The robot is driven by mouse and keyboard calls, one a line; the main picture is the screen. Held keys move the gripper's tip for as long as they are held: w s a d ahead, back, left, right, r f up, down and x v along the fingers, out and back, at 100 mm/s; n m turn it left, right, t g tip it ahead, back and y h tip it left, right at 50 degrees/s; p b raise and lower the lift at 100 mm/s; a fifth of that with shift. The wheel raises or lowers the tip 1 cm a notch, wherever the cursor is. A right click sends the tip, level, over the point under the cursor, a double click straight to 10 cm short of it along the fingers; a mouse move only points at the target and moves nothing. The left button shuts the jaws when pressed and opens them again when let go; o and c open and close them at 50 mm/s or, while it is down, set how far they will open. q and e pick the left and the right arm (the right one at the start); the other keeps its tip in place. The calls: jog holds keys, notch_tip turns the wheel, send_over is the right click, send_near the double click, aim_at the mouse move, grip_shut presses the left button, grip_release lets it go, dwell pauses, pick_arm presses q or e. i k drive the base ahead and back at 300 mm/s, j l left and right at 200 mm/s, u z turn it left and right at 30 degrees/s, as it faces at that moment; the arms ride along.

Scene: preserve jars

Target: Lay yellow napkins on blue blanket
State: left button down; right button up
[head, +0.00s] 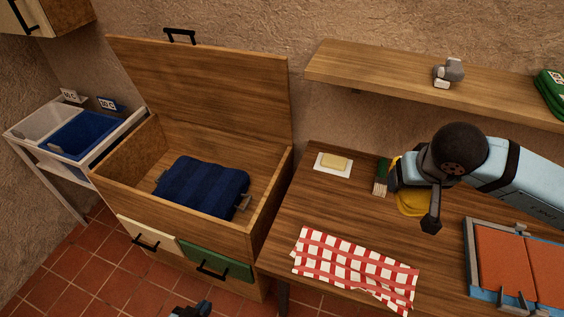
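The folded dark blue blanket (203,187) lies inside the open wooden chest (272,205). Yellow napkins (410,203) lie on the wooden table, partly hidden under my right gripper (413,205); how many there are cannot be told. My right arm comes in from the right, and its hand is directly over the napkins. One dark finger shows at their right edge; the other is mostly hidden, so its grip cannot be made out. Only a small dark part of my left gripper (192,309) shows at the bottom edge, below the chest and away from both cloths.
The chest lid (200,85) stands raised. A red checked cloth (350,268), a brush (381,178), a yellow block on a white plate (334,163) and an orange-panelled tray (502,262) are on the table. A shelf (400,77) overhangs behind. Bins (83,135) stand left.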

aim_at(200, 184)
jog(key=i+j, duration=0.15)
jog(key=j, duration=0.35)
jog(key=i+j, duration=0.15)
jog(key=j, duration=0.35)
jog(key=i+j, duration=0.15)
jog(key=j, duration=0.4)
jog(key=i+j, duration=0.15)
jog(key=j, duration=0.35)
jog(key=i+j, duration=0.15)
jog(key=j, duration=0.35)
jog(key=i+j, duration=0.15)
jog(key=j, duration=0.35)
jog(key=i+j, duration=0.15)
jog(key=j, duration=0.4)
jog(key=i+j, duration=0.15)
jog(key=j, duration=0.35)
